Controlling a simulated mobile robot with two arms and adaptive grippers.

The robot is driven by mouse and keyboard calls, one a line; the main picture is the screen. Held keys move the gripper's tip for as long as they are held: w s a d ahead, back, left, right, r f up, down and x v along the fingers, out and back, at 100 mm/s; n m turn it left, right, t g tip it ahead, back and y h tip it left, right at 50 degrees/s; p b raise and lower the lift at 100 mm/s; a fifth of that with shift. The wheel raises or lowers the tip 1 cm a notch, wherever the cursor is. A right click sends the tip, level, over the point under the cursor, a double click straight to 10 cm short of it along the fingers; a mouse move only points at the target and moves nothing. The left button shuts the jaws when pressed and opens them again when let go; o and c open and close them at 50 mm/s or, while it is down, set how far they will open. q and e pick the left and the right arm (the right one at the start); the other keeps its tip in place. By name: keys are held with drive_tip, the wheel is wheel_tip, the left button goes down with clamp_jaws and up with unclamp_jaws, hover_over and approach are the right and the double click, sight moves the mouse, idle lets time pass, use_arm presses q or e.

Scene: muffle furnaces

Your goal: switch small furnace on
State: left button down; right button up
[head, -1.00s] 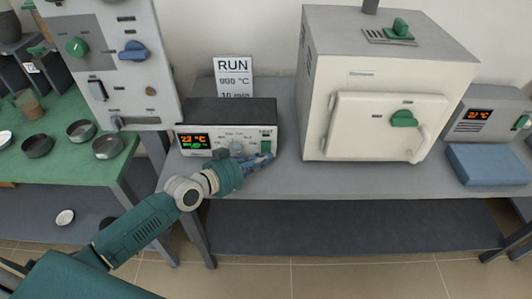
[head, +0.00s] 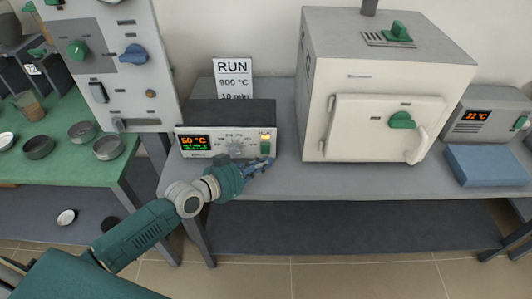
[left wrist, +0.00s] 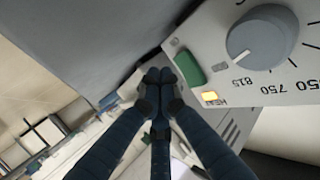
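A control box (head: 182,143) with a white front stands on the grey table, left of a white box furnace (head: 388,125) with its door shut. Its display (head: 195,143) reads about 50 °C. A grey dial (left wrist: 262,38) sits mid-panel, with a green switch (head: 265,149) at the right. An amber lamp (head: 266,137) by the switch is lit, and it also shows in the left wrist view (left wrist: 210,97). My left gripper (head: 268,161) is just below and in front of the switch, fingertips together and empty. In the wrist view the tips (left wrist: 157,76) look apart from the switch. My right gripper is not in view.
A RUN card (head: 233,79) showing 900 °C stands behind the box. A tall panel (head: 120,75) with knobs rises at left, by a green bench (head: 70,175) with several dishes. A grey unit (head: 484,117) and blue block (head: 488,165) are at right.

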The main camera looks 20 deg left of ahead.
use_arm(q)
drive_tip(key=shift+s+d+r+p, duration=0.1)
drive_tip(key=shift+s+r+p, duration=0.05)
drive_tip(key=shift+s+p, duration=0.15)
drive_tip(key=s+p, duration=0.2)
drive_tip(key=s+d, duration=0.1)
drive_tip(key=shift+s+r+p, duration=0.1)
drive_tip(key=shift+r+p, duration=0.2)
drive_tip(key=shift+p, duration=0.1)
drive_tip(key=shift+s+d+p, duration=0.1)
drive_tip(key=shift+s+p, duration=0.2)
drive_tip(key=shift+s, duration=0.15)
drive_tip(key=shift+f, duration=0.1)
